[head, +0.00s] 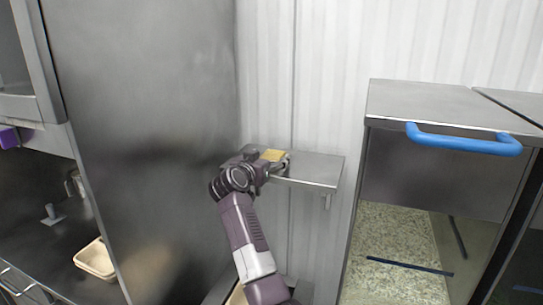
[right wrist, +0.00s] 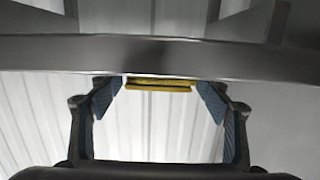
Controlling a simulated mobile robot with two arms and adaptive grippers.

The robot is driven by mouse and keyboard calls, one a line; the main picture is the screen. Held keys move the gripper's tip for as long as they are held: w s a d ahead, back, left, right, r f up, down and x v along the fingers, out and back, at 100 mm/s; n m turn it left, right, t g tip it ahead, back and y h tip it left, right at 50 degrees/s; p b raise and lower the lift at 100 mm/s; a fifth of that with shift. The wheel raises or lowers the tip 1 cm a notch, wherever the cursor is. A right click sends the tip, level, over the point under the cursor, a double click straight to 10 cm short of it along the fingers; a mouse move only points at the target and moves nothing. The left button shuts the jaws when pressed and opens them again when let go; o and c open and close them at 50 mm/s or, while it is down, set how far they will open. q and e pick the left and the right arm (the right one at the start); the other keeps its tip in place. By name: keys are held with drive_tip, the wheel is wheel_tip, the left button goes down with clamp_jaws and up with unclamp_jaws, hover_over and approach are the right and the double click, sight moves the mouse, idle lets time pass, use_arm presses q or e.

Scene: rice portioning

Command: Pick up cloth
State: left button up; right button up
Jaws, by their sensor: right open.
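The cloth (head: 273,155) is a small flat yellow piece on the metal wall shelf (head: 318,172). In the right wrist view the cloth (right wrist: 160,83) shows edge-on as a thin yellow strip by the shelf's edge. My right gripper (head: 278,164) is at the shelf's front left, right by the cloth. In the right wrist view its two fingers (right wrist: 158,98) are spread wide, with the cloth in the gap between them and space on both sides. I cannot tell how far the fingers reach past the cloth. My wrist hides part of the shelf. My left gripper is not in view.
A tall steel panel (head: 150,120) stands close left of the shelf. A steel cabinet (head: 440,175) with a blue handle (head: 465,141) stands to the right. A beige tray (head: 96,260) is on the counter at lower left. The shelf's right part is bare.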

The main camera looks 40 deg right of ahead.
drive_tip(key=shift+w+d, duration=0.1)
drive_tip(key=shift+d, duration=0.15)
drive_tip(key=shift+c, duration=0.3)
drive_tip(key=c, duration=1.1)
drive_tip(key=shift+r, duration=0.1)
